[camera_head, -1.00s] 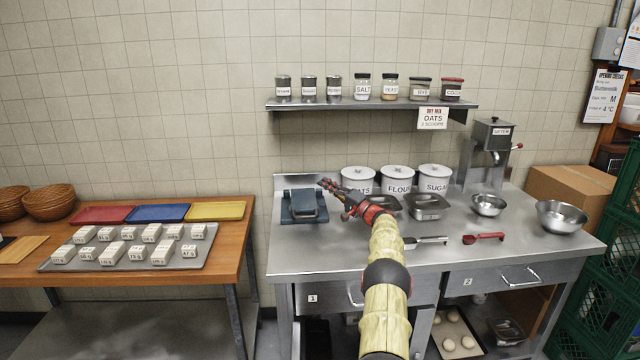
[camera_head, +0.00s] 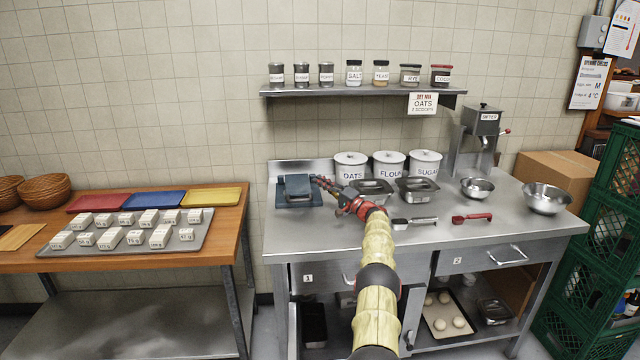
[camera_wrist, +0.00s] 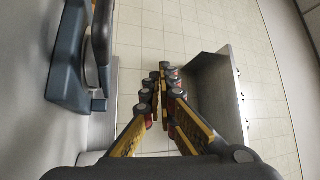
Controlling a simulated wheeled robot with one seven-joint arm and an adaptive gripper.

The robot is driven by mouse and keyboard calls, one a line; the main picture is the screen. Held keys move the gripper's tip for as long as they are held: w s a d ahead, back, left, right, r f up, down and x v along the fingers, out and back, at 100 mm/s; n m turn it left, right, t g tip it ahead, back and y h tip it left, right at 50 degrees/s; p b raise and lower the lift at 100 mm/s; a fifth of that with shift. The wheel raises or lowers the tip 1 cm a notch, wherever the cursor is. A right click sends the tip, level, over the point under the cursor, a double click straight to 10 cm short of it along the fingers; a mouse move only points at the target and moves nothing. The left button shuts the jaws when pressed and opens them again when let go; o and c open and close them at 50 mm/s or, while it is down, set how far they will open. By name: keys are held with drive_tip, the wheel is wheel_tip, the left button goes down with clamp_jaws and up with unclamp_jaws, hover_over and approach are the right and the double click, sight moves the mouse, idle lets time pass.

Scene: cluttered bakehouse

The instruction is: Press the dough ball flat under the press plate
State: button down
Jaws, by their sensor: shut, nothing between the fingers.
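The dough press (camera_head: 298,188) is a blue-grey device at the back left of the steel counter. Its raised upper part and flat base show. In the wrist view the press (camera_wrist: 68,85) fills the left side, close beside my fingers. My gripper (camera_head: 320,181) is at the right side of the press in the head view. In the wrist view my gripper (camera_wrist: 163,72) is shut, with its fingertips together and nothing between them. It looks apart from the press, though contact is hard to judge. No dough ball is visible in the press; any inside it is hidden.
Lidded canisters (camera_head: 389,166) and steel pans (camera_head: 417,190) stand right of my gripper. A shelf (camera_head: 360,92) with jars hangs above. Several dough balls lie on a tray (camera_head: 428,321) in the lower cabinet.

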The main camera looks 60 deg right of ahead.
drive_tip(key=r+v, duration=0.3)
drive_tip(key=v, duration=1.3)
drive_tip(key=shift+s, duration=0.7)
drive_tip(key=shift+a, duration=0.15)
idle(0.7)
